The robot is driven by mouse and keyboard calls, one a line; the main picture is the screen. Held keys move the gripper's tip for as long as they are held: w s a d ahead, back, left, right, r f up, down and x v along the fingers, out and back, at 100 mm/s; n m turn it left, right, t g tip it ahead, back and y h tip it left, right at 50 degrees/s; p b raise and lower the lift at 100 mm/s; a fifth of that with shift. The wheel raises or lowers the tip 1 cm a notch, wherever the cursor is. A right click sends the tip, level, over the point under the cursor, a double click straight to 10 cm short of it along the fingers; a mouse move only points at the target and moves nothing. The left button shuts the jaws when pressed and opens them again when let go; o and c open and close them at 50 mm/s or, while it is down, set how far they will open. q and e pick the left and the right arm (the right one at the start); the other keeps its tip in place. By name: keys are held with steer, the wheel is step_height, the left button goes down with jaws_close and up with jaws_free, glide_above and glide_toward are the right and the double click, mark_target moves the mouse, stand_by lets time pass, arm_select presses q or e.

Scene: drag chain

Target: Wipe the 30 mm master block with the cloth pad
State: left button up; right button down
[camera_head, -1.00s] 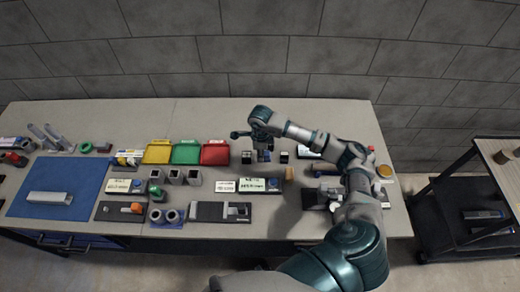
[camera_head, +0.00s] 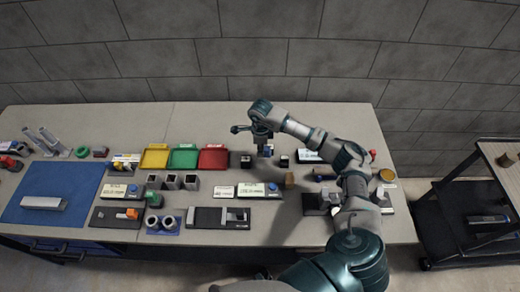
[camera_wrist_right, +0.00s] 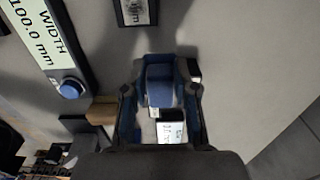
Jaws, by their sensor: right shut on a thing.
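My right gripper (camera_head: 264,147) is above the back middle of the table. The right wrist view shows its fingers (camera_wrist_right: 160,105) shut on a blue pad-like thing (camera_wrist_right: 158,86), which I take for the cloth pad. A labelled block face (camera_wrist_right: 172,132) shows between the fingers, below the pad; its text is too blurred to read surely. Another labelled dark block (camera_wrist_right: 135,10) stands apart at the top of that view. In the head view, small dark blocks stand left (camera_head: 246,161) and right (camera_head: 284,160) of the gripper. Which is the 30 mm block I cannot tell. My left gripper is out of view.
A width display (camera_wrist_right: 48,38) with a blue button and a tan block (camera_wrist_right: 102,112) lie near the gripper. Yellow, green and red trays (camera_head: 214,158) stand to its left. A blue mat (camera_head: 80,185) covers the table's left. Bare tabletop lies around the dark blocks.

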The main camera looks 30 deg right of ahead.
step_height(320, 180, up, 6)
steer(key=p, duration=0.3)
steer(key=shift+d+f, duration=0.15)
steer(key=shift+f, duration=0.1)
steer(key=shift+r, duration=0.2)
steer(key=shift+r+p, duration=1.15)
steer(key=shift+r, duration=0.35)
steer(key=shift+f, duration=0.1)
